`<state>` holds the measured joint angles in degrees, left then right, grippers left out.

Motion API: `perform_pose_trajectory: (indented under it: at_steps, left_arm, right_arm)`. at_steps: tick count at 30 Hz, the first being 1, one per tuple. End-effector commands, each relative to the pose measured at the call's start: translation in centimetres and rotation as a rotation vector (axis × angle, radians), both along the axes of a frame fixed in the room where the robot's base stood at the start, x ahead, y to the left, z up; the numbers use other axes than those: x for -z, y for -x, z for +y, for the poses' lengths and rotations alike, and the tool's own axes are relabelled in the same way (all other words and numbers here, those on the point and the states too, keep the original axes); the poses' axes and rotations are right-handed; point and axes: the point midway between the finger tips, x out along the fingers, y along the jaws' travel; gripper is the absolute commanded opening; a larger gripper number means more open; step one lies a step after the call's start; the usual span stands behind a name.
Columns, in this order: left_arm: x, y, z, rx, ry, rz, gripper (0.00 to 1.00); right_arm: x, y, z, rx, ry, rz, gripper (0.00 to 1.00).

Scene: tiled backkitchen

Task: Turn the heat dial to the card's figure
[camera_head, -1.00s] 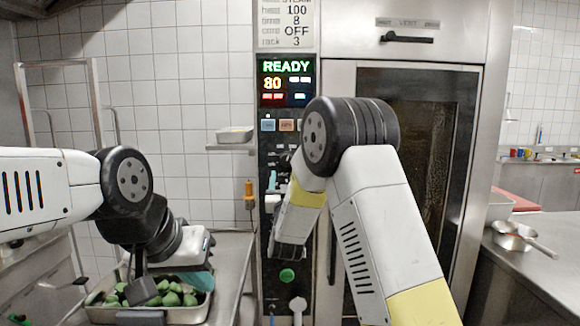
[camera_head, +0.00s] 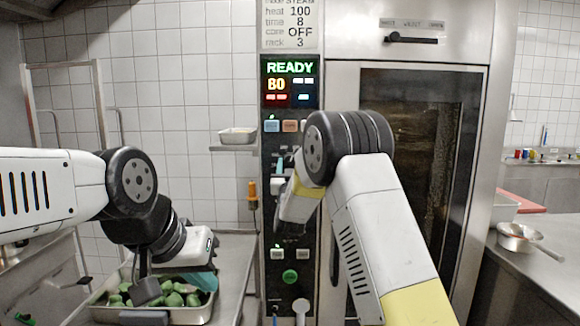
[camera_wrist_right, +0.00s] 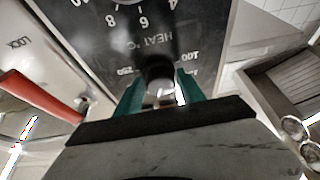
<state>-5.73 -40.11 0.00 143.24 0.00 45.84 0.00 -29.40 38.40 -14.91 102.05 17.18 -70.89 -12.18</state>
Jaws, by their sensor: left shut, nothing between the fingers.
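The card (camera_head: 290,25) at the top of the oven's control panel reads heat 100, time 8, core OFF, rack 3. The display (camera_head: 289,82) below it shows READY and what looks like 80. In the right wrist view the dark heat dial (camera_wrist_right: 158,72) sits below the HEAT °C label. The green fingers of my right gripper (camera_wrist_right: 160,92) are on either side of it; whether they press on it is unclear. In the head view my right arm mostly hides the dial area. My left gripper (camera_head: 202,282) is shut and empty over the tray of green vegetables.
The metal tray (camera_head: 185,316) stands on the left counter. The oven door (camera_head: 425,150) is right of the panel. A red lever (camera_wrist_right: 40,96) shows beside the panel in the wrist view. A small pan (camera_head: 515,238) stands on the right counter.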

Motion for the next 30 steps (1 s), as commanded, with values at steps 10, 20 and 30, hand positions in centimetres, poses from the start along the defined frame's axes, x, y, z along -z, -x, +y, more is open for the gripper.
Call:
perform_pose_trajectory:
  at_steps: [10, 20, 30]
  left_arm:
    - [0.00, 0.00, 0.00, 0.000, 0.000, 0.000, 0.00]
    - [0.00, 0.00, 0.00, 0.000, 0.000, 0.000, 0.00]
    - [0.00, 0.00, 0.00, 0.000, 0.000, 0.000, 0.00]
  right_arm:
    - [-0.08, -0.01, -0.01, 0.000, 0.000, -0.001, 0.04]
    - [-0.20, -0.03, -0.16, 0.001, 0.068, -0.004, 0.04]
    - [-0.38, -0.02, -0.44, 0.002, 0.327, -0.005, 0.04]
